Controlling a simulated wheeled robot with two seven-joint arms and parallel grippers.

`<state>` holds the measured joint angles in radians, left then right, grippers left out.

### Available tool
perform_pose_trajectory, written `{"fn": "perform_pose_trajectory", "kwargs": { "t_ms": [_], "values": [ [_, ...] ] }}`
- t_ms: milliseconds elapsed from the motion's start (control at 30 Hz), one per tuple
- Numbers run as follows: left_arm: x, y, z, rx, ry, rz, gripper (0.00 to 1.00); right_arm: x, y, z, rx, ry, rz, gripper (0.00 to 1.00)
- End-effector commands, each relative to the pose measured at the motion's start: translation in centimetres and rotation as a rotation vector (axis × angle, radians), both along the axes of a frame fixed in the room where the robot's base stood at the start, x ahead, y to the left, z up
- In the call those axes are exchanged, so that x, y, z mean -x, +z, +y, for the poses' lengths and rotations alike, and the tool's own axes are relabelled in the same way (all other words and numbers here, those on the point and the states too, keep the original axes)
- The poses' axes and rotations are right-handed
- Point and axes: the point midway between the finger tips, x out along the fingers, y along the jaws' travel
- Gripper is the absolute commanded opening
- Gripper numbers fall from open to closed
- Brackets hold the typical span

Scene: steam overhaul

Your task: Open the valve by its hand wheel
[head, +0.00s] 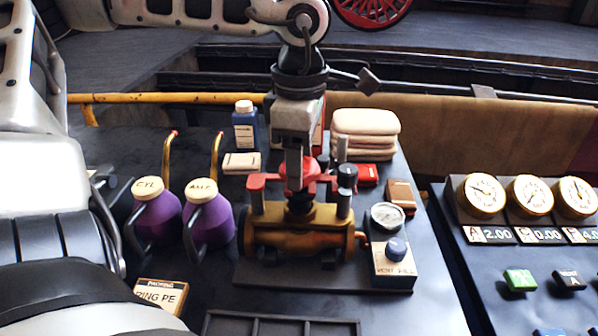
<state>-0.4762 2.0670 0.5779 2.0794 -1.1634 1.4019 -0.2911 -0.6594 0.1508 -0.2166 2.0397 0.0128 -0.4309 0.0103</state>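The valve has a brass body (300,231) lying on a dark base plate in the middle of the bench. Its red hand wheel (316,183) sits on top, with grey posts below it at left and right. My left gripper (294,184) points straight down over the wheel, its fingers at the wheel's middle. The fingers overlap in this view, so I cannot tell whether they are closed on the wheel or only beside it. The gripper hides part of the wheel's hub. My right gripper is not in view.
Purple oil cans (155,216) with tall spouts stand left of the valve. Folded cloths (364,133) and a blue bottle (245,127) stand behind. A dial panel (526,194) is further right.

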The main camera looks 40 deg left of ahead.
Motion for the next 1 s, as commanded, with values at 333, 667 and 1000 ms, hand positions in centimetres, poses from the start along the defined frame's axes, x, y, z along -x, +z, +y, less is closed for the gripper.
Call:
{"fn": "perform_pose_trajectory", "kwargs": {
  "t_ms": [333,667,1000],
  "values": [
    [-0.1,-0.3,0.0,-0.002,0.162,-0.005,0.27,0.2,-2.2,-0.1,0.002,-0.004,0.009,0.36],
    [0.0,-0.3,0.0,-0.002,0.46,-0.004,0.27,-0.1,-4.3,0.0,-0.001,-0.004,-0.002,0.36],
    [0.0,-0.3,0.0,-0.001,0.493,-0.002,0.27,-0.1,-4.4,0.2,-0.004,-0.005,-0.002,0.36]
  ]
}}
